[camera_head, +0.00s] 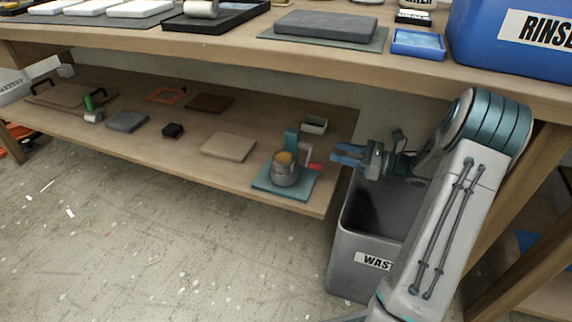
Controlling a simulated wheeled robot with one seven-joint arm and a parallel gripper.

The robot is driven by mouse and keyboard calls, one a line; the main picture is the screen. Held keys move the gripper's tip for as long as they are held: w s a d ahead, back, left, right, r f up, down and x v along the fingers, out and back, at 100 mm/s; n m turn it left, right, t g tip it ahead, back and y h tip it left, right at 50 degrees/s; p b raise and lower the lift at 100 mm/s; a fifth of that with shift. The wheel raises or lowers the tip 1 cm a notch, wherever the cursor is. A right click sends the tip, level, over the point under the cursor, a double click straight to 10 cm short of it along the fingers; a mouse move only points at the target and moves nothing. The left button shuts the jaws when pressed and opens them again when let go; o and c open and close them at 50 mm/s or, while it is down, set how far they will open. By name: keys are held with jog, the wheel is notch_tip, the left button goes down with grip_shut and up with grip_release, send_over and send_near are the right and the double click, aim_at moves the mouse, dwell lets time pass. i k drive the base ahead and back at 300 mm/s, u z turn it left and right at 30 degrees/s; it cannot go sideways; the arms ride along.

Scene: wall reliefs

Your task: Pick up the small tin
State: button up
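A small pale grey open tin (314,125) stands on the low shelf near its right end, behind a teal device. It looks box-shaped and its inside is dark. The device (290,180) has a teal base and post, a round grey pot (285,172) with something yellow in it, and a crank with a red grip (315,168). My gripper (338,153) has blue fingers pointing left, level with the shelf's right end. The fingers look apart with nothing between them. My gripper is to the right of and in front of the tin, not touching it.
A grey waste bin (347,245) stands on the floor below my arm. The bench top (240,42) overhangs the shelf (180,150) and limits height. A beige slab (229,146), a black block (173,130) and a grey slab (127,121) lie farther left.

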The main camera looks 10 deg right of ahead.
aim_at(284, 161)
jog(key=u, duration=0.05)
jog(key=k, duration=1)
jog(key=z, duration=0.05)
